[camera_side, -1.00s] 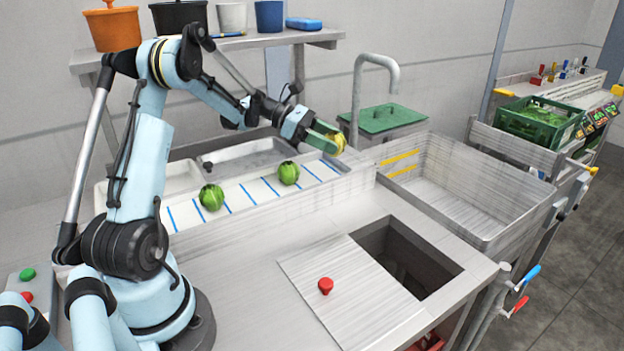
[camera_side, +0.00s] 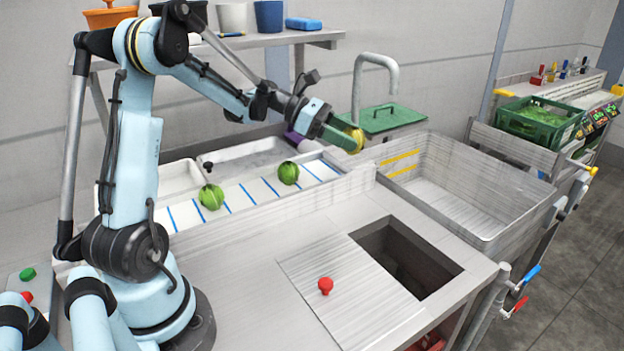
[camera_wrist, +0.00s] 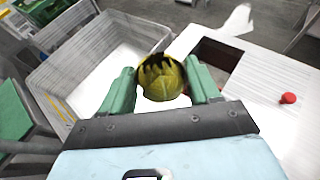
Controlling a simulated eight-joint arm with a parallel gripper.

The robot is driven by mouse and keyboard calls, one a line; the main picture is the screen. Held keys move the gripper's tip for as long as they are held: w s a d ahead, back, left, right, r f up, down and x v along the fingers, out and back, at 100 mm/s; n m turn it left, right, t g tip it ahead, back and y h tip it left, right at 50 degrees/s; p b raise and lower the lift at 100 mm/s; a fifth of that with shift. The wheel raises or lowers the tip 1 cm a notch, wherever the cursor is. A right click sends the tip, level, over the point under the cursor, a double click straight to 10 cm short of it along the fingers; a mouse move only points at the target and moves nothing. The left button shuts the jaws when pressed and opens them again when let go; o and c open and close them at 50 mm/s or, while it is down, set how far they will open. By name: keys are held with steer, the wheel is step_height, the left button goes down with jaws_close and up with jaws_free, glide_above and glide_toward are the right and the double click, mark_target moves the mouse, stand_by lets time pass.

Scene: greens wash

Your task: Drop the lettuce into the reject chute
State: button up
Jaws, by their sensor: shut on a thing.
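My gripper (camera_side: 343,137) has green fingers and is shut on a yellowish lettuce (camera_side: 356,141). In the wrist view the lettuce (camera_wrist: 162,78) sits between both fingers and shows dark, ragged patches on its top. It is held in the air near the right end of the white belt, at the near-left corner of the sink. The reject chute seems to be the dark rectangular opening (camera_side: 408,258) in the counter, beside a plate with a red knob (camera_side: 326,286). In the wrist view the opening (camera_wrist: 216,54) is to the right of the lettuce.
Two green lettuces (camera_side: 211,197) (camera_side: 289,173) lie on the blue-striped belt (camera_side: 243,197). A deep sink (camera_side: 470,190) stands right of the belt. A tap (camera_side: 392,72) and a green lidded board (camera_side: 385,118) are behind. A green crate (camera_side: 535,125) of leaves stands far right.

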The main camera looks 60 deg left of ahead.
steer(key=w+d+f+m+g+h, duration=0.15)
steer(key=d+f+m+g, duration=0.35)
steer(key=d, duration=0.5)
steer(key=w+d+f+m+g+h, duration=0.1)
steer(key=d+f+m+g+h, duration=0.1)
steer(key=d+f+m+g, duration=0.5)
steer(key=shift+s+d+f+n+t, duration=0.1)
steer(key=shift+d+f+n+t, duration=0.3)
steer(key=shift+f+n, duration=0.25)
steer(key=shift+d+f+n+t, duration=0.35)
steer(key=shift+f+n+t, duration=0.05)
steer(key=shift+f, duration=0.45)
steer(key=shift+s+d+f+n+t, duration=0.1)
steer(key=shift+d+f+n+t, duration=0.3)
steer(key=shift+f+n, duration=0.25)
steer(key=shift+f, duration=0.1)
steer(key=o, duration=1.2)
steer(key=shift+c, duration=0.2)
steer(key=shift+a, duration=0.1)
steer(key=v, duration=1.2)
